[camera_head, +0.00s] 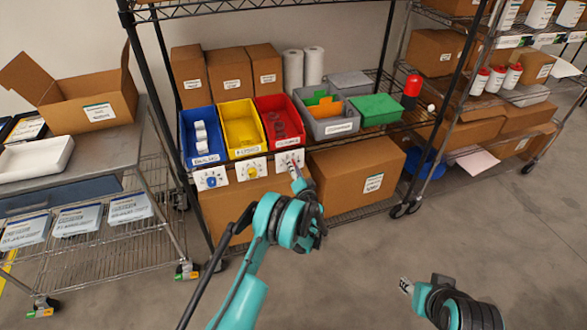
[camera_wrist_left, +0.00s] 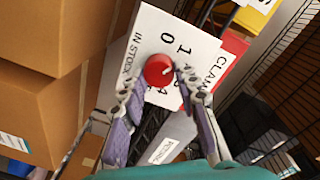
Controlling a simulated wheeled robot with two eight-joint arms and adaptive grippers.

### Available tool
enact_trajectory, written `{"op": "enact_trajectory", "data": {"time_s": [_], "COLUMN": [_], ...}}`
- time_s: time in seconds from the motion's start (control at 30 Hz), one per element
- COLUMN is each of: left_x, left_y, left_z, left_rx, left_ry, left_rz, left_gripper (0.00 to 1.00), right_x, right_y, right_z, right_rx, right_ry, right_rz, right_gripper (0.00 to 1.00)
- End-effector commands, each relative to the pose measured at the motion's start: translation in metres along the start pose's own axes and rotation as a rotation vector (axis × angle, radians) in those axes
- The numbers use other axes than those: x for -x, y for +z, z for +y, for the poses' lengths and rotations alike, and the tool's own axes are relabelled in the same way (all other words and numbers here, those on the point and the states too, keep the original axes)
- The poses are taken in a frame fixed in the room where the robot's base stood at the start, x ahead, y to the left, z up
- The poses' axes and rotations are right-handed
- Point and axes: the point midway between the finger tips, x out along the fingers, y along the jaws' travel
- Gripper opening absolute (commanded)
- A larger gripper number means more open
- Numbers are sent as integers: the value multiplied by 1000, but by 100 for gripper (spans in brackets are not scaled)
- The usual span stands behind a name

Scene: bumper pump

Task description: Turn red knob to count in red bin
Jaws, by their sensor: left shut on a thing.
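The red bin (camera_head: 263,103) stands on the shelf and holds several dark clamp-like items, overlapping and hard to tell apart.
Left of the red bin stand a yellow bin (camera_head: 239,125) and a blue bin (camera_head: 200,135), with a yellow knob (camera_head: 252,172) and a blue knob (camera_head: 211,181) below. A grey bin (camera_head: 325,120) is to the right. Cardboard boxes (camera_head: 355,180) fill the shelf underneath.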

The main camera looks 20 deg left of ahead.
Motion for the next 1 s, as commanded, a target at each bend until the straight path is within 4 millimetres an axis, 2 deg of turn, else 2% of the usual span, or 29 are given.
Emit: {"op": "enact_trajectory", "data": {"time_s": [1.0], "left_x": [0], "left_y": [0], "left_z": [4], "left_rx": [-960], "left_ry": [15], "left_rz": [-48], "left_gripper": [2], "right_x": [0], "right_y": [0], "right_z": [0], "right_rx": [0], "right_ry": [0], "right_rz": [0], "right_gripper": [40]}}
